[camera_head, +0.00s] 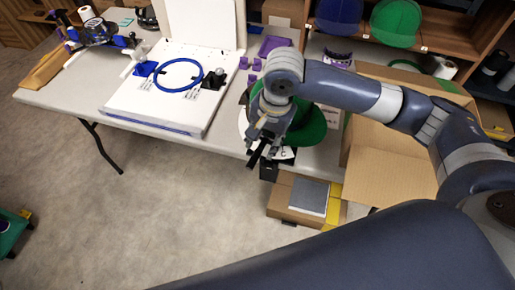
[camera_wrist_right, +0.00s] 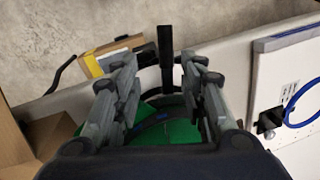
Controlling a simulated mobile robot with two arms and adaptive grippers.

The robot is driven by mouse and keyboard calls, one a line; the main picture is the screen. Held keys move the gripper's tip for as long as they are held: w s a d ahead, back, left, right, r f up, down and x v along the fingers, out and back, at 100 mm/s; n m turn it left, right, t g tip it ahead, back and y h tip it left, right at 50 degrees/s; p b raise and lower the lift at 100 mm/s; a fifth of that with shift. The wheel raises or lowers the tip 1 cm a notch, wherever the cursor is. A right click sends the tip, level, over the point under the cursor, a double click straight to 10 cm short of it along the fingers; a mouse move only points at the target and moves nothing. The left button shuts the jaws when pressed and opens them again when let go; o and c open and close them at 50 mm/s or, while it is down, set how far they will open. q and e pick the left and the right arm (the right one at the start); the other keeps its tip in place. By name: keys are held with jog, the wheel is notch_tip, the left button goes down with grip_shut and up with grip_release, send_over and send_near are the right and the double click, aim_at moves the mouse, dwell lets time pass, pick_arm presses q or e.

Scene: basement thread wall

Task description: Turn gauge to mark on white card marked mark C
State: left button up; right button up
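My right gripper (camera_head: 260,153) is over the front edge of the table, beside a green rounded thing (camera_head: 308,127) and a white card (camera_head: 284,154) with a letter that looks like C. In the right wrist view the right gripper (camera_wrist_right: 160,75) has its fingers apart, with nothing clearly held. A dark upright bar (camera_wrist_right: 166,50) shows between and beyond the fingertips; I cannot tell whether it is the gauge's pointer. The green surface (camera_wrist_right: 180,131) and a dark curved rim lie below the fingers. The gauge itself is largely hidden by my arm and gripper. My left gripper is out of view.
A white board (camera_head: 150,105) with a blue ring (camera_head: 178,75) lies left on the table. Purple pieces (camera_head: 250,66) sit behind the gripper. An open cardboard box (camera_head: 390,165) stands right. A lower box (camera_head: 300,200) is under the table edge.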

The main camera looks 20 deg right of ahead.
aim_at(256, 155)
jog(key=f, duration=0.2)
jog(key=w+a+f, duration=0.1)
jog(key=f, duration=0.3)
jog(key=shift+w+a+f+b, duration=0.15)
jog(key=shift+a+f+b, duration=0.05)
jog(key=shift+a+b, duration=0.1)
jog(key=shift+d+f, duration=0.1)
jog(key=shift+f, duration=0.35)
jog(key=shift+f, duration=0.1)
grip_shut()
